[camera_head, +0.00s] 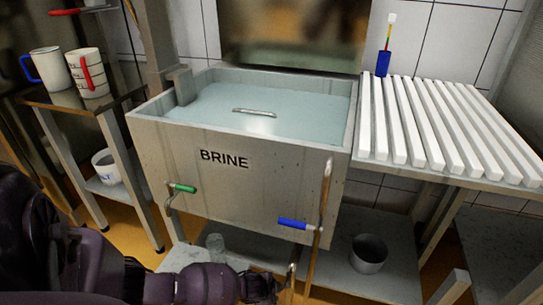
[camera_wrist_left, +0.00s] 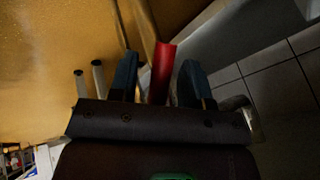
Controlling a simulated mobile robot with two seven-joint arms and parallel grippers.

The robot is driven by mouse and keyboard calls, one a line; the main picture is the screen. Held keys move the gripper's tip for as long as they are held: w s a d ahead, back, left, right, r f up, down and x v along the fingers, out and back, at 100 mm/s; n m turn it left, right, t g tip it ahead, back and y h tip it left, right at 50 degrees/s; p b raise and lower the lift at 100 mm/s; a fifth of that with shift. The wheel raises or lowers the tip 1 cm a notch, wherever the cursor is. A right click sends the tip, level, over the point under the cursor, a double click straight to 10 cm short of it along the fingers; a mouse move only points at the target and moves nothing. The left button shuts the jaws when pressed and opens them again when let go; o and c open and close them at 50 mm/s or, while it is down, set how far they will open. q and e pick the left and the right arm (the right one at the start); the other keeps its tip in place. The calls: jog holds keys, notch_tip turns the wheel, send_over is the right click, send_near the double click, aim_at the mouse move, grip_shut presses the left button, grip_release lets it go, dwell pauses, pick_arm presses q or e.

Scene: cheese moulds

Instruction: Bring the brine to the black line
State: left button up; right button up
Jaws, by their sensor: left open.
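The steel tank marked BRINE (camera_head: 225,185) stands in the middle of the head view, holding pale blue brine (camera_head: 205,112). A metal bar (camera_head: 254,112) shows at the brine surface. I cannot make out a black line. A green-handled valve (camera_head: 182,188) is on the tank's front left, and a blue-handled one (camera_head: 294,223) is by the pipe (camera_head: 324,190) at the front right. My left gripper (camera_head: 268,288) is low in front of the tank. In the left wrist view, its open fingers (camera_wrist_left: 158,62) stand either side of a red handle (camera_wrist_left: 163,72); contact is unclear.
White jugs with a blue handle (camera_head: 47,67) and a red handle (camera_head: 85,75) stand on the left table. A white bucket (camera_head: 105,166) is below. A slatted rack (camera_head: 430,130) with a blue-based coloured gauge (camera_head: 383,63) is right. A grey bucket (camera_head: 368,254) stands on the lower shelf.

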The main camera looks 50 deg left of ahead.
pick_arm(q)
jog(key=shift+c, duration=0.3)
grip_shut()
jog(key=shift+a+r+p, duration=0.1)
jog(key=shift+r+p, duration=0.2)
jog(key=shift+p, duration=0.2)
jog(key=shift+s+f+y, duration=0.15)
jog(key=shift+f+y, duration=0.05)
jog(key=shift+y, duration=0.1)
pick_arm(e)
jog(key=shift+a, duration=0.1)
pick_arm(q)
jog(key=shift+o, duration=0.3)
grip_release()
